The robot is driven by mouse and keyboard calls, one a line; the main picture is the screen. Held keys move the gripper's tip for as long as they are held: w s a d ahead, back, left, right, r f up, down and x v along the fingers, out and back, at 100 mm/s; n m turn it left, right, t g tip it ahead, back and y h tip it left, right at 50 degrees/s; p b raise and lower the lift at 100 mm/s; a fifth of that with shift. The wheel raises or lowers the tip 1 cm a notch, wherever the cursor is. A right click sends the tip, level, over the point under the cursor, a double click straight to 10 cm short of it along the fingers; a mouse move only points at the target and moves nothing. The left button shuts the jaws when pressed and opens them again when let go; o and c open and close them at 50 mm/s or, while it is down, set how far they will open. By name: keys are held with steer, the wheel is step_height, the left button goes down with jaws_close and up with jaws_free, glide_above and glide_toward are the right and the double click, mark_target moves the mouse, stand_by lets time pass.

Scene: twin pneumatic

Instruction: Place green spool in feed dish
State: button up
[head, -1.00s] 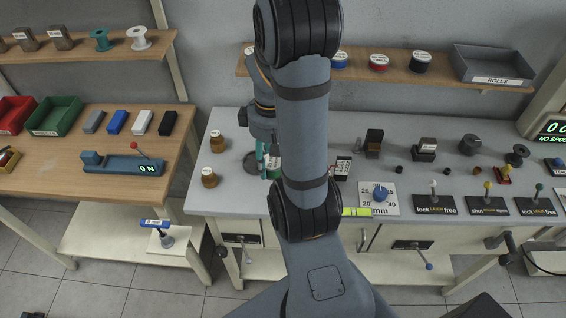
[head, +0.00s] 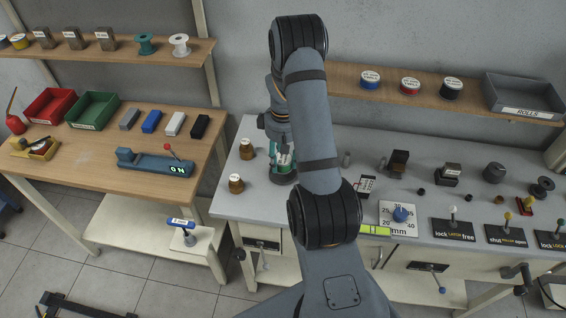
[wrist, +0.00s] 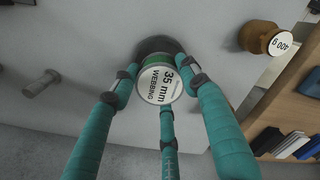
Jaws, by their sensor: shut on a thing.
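The green spool (wrist: 160,82) has a white end label reading "35 mm WEBBING" and a green rim. In the wrist view it sits between the teal fingers of my gripper (wrist: 158,88), which are shut on it. Directly behind it is a dark round dish (wrist: 158,46), partly covered by the spool and fingers. In the head view my gripper (head: 284,160) points down over the dark dish (head: 284,178) on the grey bench. I cannot tell whether the spool touches the dish. My arm hides part of the bench to the right.
A dial plate (head: 400,217) and lever plates lie farther right. A shelf (head: 440,98) runs above the bench.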

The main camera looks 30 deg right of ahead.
mark_target(283, 170)
steer(key=shift+f+p, duration=0.4)
steer(key=shift+f, duration=1.1)
steer(key=shift+f+b, duration=0.25)
steer(key=shift+b, duration=0.1)
steer(key=shift+s+a+f+b, duration=0.1)
steer(key=shift+s+f+b, duration=0.2)
steer(key=shift+s+b, duration=0.1)
steer(key=o, duration=1.4)
steer(key=shift+w+f, duration=0.1)
steer(key=shift+f, duration=0.1)
steer(key=shift+c, duration=0.2)
